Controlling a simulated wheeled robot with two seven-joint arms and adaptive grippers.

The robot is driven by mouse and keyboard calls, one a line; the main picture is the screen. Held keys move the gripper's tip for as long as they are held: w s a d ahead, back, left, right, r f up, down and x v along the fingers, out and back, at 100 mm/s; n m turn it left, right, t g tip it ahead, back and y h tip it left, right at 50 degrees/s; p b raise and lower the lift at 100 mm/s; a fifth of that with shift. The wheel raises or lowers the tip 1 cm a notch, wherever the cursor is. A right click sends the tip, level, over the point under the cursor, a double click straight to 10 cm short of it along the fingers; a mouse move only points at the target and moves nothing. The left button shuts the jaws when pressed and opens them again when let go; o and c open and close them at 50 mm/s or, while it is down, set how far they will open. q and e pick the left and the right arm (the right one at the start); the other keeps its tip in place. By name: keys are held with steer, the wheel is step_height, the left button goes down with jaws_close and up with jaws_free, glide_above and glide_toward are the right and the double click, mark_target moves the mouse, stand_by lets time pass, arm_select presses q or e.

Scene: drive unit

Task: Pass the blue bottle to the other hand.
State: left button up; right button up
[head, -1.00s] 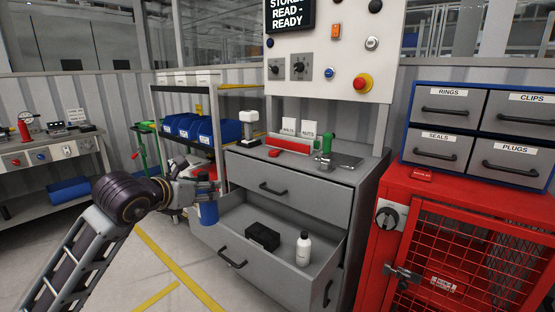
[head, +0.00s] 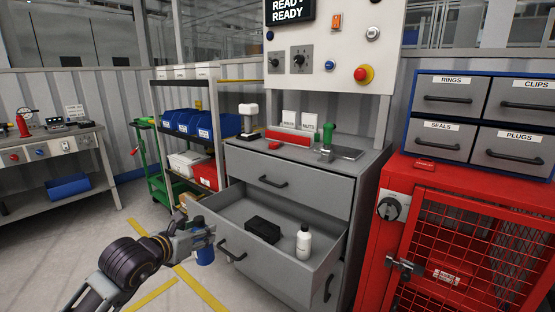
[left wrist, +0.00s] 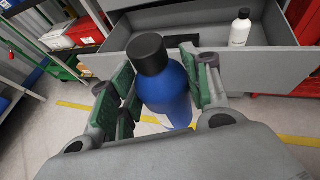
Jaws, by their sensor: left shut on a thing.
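The blue bottle (left wrist: 168,92) with a black cap is between the green-padded fingers of my left gripper (left wrist: 160,95) in the left wrist view. My left gripper is shut on it. In the head view the left gripper (head: 200,237) holds the blue bottle (head: 205,255) off the floor, in front of the open drawer's left corner. Much of the bottle is hidden by the gripper there. My right gripper shows in neither current view.
The open drawer (head: 222,209) holds a black box (head: 263,230) and a white bottle (head: 304,242). A red cabinet (head: 440,200) stands to the right. A shelf rack with blue bins (head: 188,122) stands behind. Floor to the left is clear.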

arm_select(q)
steer(key=s+f+b, duration=0.2)
steer(key=s+f, duration=0.1)
steer(key=f, duration=0.8)
arm_select(e)
steer(key=f, duration=0.1)
steer(key=s+f, duration=0.1)
steer(key=f, duration=0.1)
steer(key=shift+s+f, duration=0.1)
steer(key=shift+s, duration=0.25)
arm_select(q)
steer(key=shift+r, duration=0.1)
steer(key=w+d+r+m+h, duration=0.1)
steer(key=w+d+r, duration=0.1)
steer(key=d+r, duration=0.4)
steer(key=w+d+r+m+g+h, duration=0.1)
steer(key=d+r, duration=0.5)
steer(key=r, duration=0.6)
steer(key=shift+w+d+h, duration=0.3)
steer(key=shift+w+d, duration=0.05)
steer(key=shift+w, duration=0.5)
arm_select(e)
steer(key=shift+o, duration=0.3)
